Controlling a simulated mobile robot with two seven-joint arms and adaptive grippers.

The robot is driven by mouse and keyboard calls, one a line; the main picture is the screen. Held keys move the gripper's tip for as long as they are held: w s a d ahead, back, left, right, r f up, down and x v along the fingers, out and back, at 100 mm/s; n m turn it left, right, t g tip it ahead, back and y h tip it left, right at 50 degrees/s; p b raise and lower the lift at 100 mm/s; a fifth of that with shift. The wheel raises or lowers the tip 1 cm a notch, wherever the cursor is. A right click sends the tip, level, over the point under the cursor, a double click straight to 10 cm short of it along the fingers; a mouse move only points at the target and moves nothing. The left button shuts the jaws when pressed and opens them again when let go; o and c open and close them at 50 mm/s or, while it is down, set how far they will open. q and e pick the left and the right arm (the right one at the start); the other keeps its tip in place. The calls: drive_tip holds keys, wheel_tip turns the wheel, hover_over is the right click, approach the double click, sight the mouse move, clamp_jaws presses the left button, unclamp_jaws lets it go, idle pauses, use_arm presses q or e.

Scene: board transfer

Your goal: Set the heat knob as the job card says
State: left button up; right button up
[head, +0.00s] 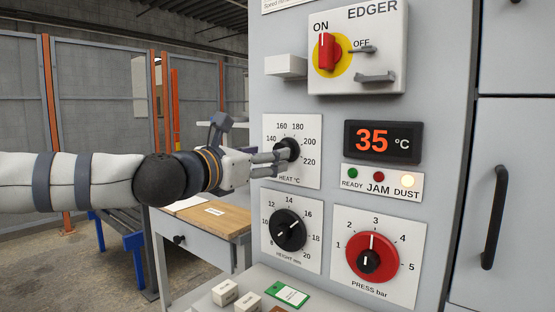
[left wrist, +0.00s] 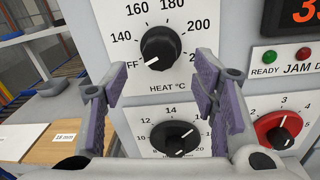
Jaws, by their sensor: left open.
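The heat knob (head: 287,149) is black and round on a white plate marked in °C. In the left wrist view the heat knob (left wrist: 161,46) has its white pointer line at the lower left, by the partly hidden OFF mark. My left gripper (head: 284,158) is open in front of it; in the left wrist view the purple-padded fingers (left wrist: 160,78) stand apart, below and to either side of the knob. I cannot tell whether they touch it. The display (head: 382,142) reads 35 °C. No readable job card shows. My right gripper is not in view.
Below are the black height knob (head: 287,230) and red press knob (head: 372,256), pointing near 3. The red main switch (head: 326,52) is at ON. The dust lamp (head: 407,181) glows. A green tag (head: 287,293) lies on the ledge by white blocks (head: 225,292). A wooden-topped desk (head: 215,219) stands left.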

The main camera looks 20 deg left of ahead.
sight(290, 143)
use_arm(q)
drive_tip(key=x, duration=0.4)
drive_tip(key=shift+w+d, duration=0.1)
drive_tip(key=shift+w, duration=0.15)
drive_tip(key=c, duration=1.2)
